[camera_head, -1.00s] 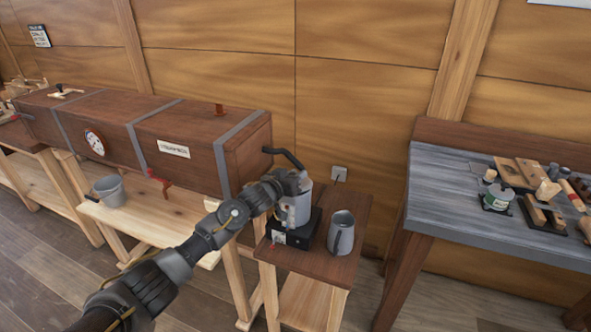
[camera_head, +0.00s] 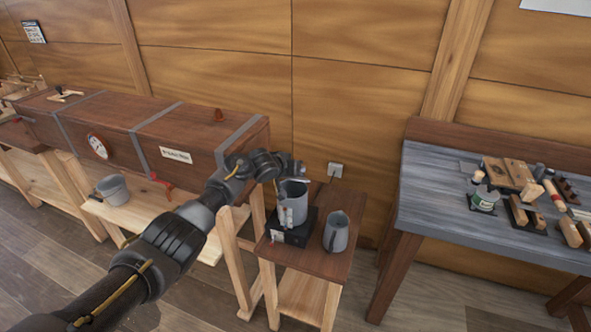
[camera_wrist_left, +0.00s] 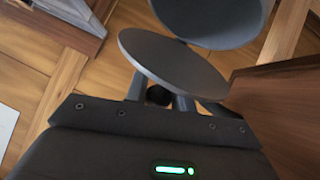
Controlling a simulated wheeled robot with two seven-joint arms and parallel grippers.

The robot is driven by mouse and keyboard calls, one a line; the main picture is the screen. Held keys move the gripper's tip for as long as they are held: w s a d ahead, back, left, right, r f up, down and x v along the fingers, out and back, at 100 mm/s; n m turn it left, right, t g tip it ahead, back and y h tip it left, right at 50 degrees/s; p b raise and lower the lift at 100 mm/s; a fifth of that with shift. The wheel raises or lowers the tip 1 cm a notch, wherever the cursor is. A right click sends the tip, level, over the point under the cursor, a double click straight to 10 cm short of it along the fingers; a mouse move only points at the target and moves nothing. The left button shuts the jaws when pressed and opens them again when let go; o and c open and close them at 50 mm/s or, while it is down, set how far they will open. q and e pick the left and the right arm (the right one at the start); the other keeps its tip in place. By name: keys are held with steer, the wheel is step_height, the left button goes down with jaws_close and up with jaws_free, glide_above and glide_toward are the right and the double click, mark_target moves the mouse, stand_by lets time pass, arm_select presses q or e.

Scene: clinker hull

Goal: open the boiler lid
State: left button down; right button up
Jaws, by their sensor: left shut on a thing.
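The boiler (camera_head: 293,205) is a grey cylinder on a black base on the small side table. Its upper end shows as a grey round shape (camera_wrist_left: 222,18) at the top of the left wrist view. My left gripper (camera_wrist_left: 160,97) is shut on the dark knob of the boiler lid (camera_wrist_left: 172,62), a flat grey disc. The lid is in front of the boiler's round top in that view; I cannot tell whether their edges touch. In the head view my left gripper (camera_head: 299,168) is just above the boiler, with the lid hard to make out. My right gripper is not in view.
A grey jug (camera_head: 337,232) stands right of the boiler on the side table (camera_head: 322,262). The long wooden steam box (camera_head: 140,133) lies to the left, behind my arm. A grey bucket (camera_head: 113,190) stands below it. A workbench (camera_head: 432,200) with tools is at right.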

arm_select(q)
steer(key=c, duration=1.2)
jaws_free()
steer(key=v, duration=1)
steer(key=shift+s+a+r, duration=0.15)
steer(key=shift+s+r, duration=0.05)
steer(key=shift+s, duration=0.1)
